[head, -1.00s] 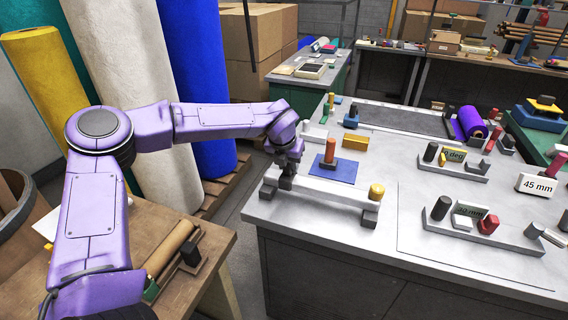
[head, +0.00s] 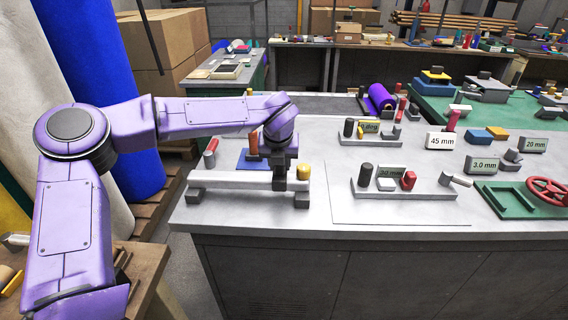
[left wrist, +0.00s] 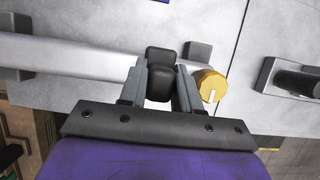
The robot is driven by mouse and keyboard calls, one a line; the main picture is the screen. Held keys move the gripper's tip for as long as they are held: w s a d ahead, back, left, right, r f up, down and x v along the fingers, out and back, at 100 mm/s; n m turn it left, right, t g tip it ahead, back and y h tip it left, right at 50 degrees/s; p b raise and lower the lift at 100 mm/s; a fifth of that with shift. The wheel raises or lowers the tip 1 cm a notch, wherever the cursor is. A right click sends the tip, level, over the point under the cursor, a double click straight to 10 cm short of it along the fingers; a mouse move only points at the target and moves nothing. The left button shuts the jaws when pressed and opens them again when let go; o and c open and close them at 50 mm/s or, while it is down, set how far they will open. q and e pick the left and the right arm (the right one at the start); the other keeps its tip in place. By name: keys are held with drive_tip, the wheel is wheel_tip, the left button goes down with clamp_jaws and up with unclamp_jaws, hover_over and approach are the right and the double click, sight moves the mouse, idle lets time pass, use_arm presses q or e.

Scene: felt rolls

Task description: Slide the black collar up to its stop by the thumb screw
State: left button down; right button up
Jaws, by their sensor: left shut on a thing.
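The pale rail (head: 235,180) lies along the near left edge of the grey table, on dark feet. It also shows in the left wrist view (left wrist: 75,60). The black collar (left wrist: 161,55) is on the rail near its right end. My left gripper (head: 280,183) is over that end, and in the left wrist view (left wrist: 160,88) its fingers are shut on the collar's black upright part. A yellow knob (head: 304,172) stands at the rail's right end. In the left wrist view this knob (left wrist: 211,84) is right beside the right finger; contact cannot be told. My right gripper is out of view.
A blue plate (head: 250,160) with an orange-red post (head: 253,142) is behind the rail. A red-handled part (head: 210,153) stands at its left end. A grey fixture (head: 405,190) with black and red parts lies to the right, beyond some clear tabletop.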

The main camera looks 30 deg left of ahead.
use_arm(q)
drive_tip(key=shift+d, duration=0.1)
drive_tip(key=c, duration=1.1)
unclamp_jaws()
drive_tip(key=shift+o, duration=1.1)
drive_tip(key=shift+w+d, duration=0.1)
drive_tip(key=shift+r, duration=0.4)
drive_tip(key=b+v, duration=0.1)
drive_tip(key=v, duration=0.8)
drive_tip(key=shift+s+r, duration=0.2)
drive_tip(key=shift+r, duration=0.15)
drive_tip(key=shift+d, duration=0.1)
